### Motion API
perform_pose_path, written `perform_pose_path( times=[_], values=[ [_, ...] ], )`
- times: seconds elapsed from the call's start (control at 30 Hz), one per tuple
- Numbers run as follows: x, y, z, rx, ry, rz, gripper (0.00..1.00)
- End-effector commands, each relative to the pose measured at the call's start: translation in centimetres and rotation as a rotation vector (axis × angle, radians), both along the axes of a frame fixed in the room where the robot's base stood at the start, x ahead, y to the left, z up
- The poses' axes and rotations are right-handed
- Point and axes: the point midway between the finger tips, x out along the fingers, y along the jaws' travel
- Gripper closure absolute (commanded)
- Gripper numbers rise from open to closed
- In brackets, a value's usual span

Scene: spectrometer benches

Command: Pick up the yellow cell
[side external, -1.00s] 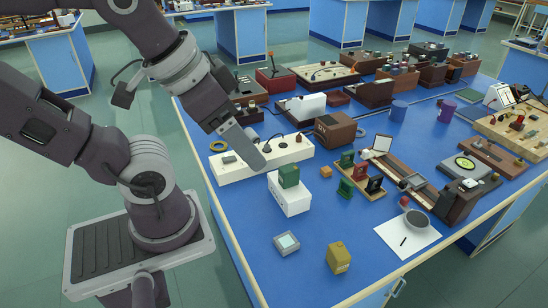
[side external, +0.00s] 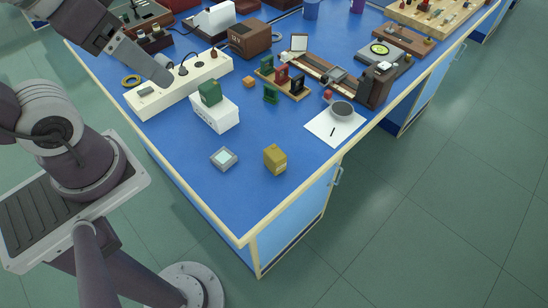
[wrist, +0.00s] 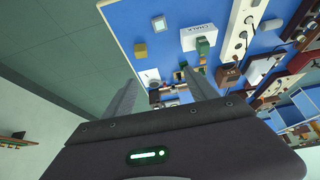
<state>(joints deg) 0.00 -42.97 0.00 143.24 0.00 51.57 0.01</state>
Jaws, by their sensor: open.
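The yellow cell (side external: 275,159) is a small mustard-yellow block standing on the blue bench top near the front corner. It also shows in the wrist view (wrist: 141,50), near the bench edge. My gripper (side external: 163,79) is above the bench at the left, over the white strip and well away from the cell. In the wrist view my gripper's two fingers (wrist: 161,77) are spread apart with nothing held between them. In the side view the fingers overlap, so the gap does not show.
A small grey block with a pale top (side external: 223,159) lies left of the cell. A dark bowl (side external: 342,109) sits on white paper at the right. Bare blue surface surrounds the cell.

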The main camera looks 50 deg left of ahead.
Motion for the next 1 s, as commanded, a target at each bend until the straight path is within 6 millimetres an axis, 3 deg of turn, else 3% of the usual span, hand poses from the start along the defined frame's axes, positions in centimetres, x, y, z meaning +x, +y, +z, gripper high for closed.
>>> perform_pose_path(
  times=[0.33, 0.47, 0.67, 0.9, 1.0],
  values=[
    [0.1, -0.1, -0.1, -0.005, 0.009, 0.004, 0.42],
    [1.8, -1.0, -1.2, -0.087, 0.162, 0.079, 0.42],
    [7.7, -3.4, -5.8, -0.396, 0.594, 0.353, 0.42],
    [14.7, -4.3, -14.3, -0.841, 1.064, 0.759, 0.42],
    [16.7, -4.2, -17.8, -1.008, 1.206, 0.91, 0.42]
  ],
)
